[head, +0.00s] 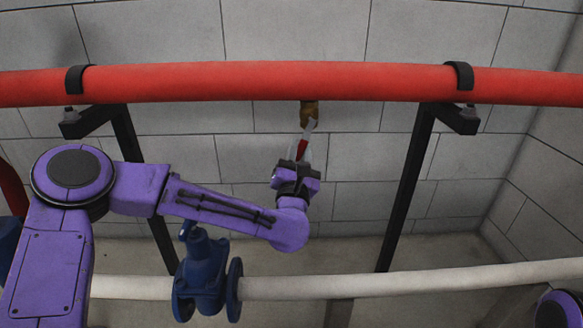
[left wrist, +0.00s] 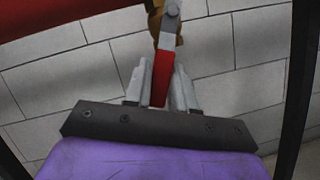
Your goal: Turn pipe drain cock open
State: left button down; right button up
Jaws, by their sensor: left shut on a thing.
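The drain cock (head: 309,108) is a small brass fitting under the red pipe (head: 220,85) in the head view. Its lever handle (head: 302,149), grey metal with a red grip, hangs down from it, tilted slightly left. My left gripper (head: 302,158) reaches up from below and is shut on the red part of the handle. In the left wrist view the red handle (left wrist: 162,78) lies between the two grey fingers, with the brass body (left wrist: 155,20) above it. My right gripper is not in view.
Black brackets with posts (head: 405,190) hold the red pipe on both sides. A white pipe (head: 420,284) with a blue valve (head: 205,275) runs low in front. A grey block wall (head: 290,35) stands behind.

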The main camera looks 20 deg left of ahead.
pick_arm(q)
jog(key=shift+w+d+r+n+g+y+b, duration=0.15)
jog(key=shift+d+n+y+b, duration=0.35)
jog(key=shift+n+b, duration=0.55)
jog(key=shift+w+d+f+n+g+y+b, duration=0.1)
jog(key=shift+w+d+n+y+b, duration=0.2)
jog(key=shift+n+y+b, duration=0.75)
jog(key=shift+w+d+r+n+g+y+b, duration=0.15)
jog(key=shift+d+n+b, duration=0.4)
jog(key=shift+n, duration=0.95)
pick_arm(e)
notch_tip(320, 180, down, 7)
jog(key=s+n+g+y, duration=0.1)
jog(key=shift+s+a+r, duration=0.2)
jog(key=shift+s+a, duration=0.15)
pick_arm(q)
jog(key=shift+s+a, duration=0.1)
jog(key=c, duration=1)
grip_release()
jog(key=shift+f, duration=0.25)
jog(key=shift+p+v, duration=0.35)
jog(key=shift+v, duration=4.95)
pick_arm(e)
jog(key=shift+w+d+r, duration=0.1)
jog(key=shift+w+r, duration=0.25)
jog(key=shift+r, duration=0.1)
